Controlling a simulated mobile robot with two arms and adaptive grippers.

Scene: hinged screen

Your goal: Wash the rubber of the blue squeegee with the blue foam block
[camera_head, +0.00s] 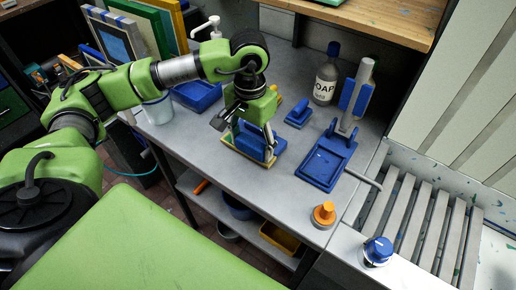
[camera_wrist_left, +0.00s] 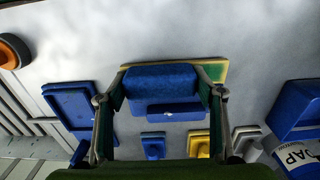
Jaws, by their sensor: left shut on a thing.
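My left gripper (camera_head: 258,125) is shut on a blue block with a rough, foam-like face (camera_wrist_left: 165,80). In the left wrist view its fingers lie on both sides of this block. A blue bar (camera_wrist_left: 175,110) sits against the block; I cannot tell whether it is part of it. The block is low over or on a green board with a yellow edge (camera_wrist_left: 222,70). A small blue handled tool (camera_head: 298,114) lies on the bench to its right; it may be the blue squeegee. Its rubber is too small to make out. My right gripper is out of view.
A blue tray (camera_head: 320,172), a grey upright tool with a blue block (camera_head: 356,95) and a soap bottle (camera_head: 326,85) stand at the right. A blue bin (camera_head: 195,95) is at the left. An orange knob (camera_head: 324,213) sits near the front edge.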

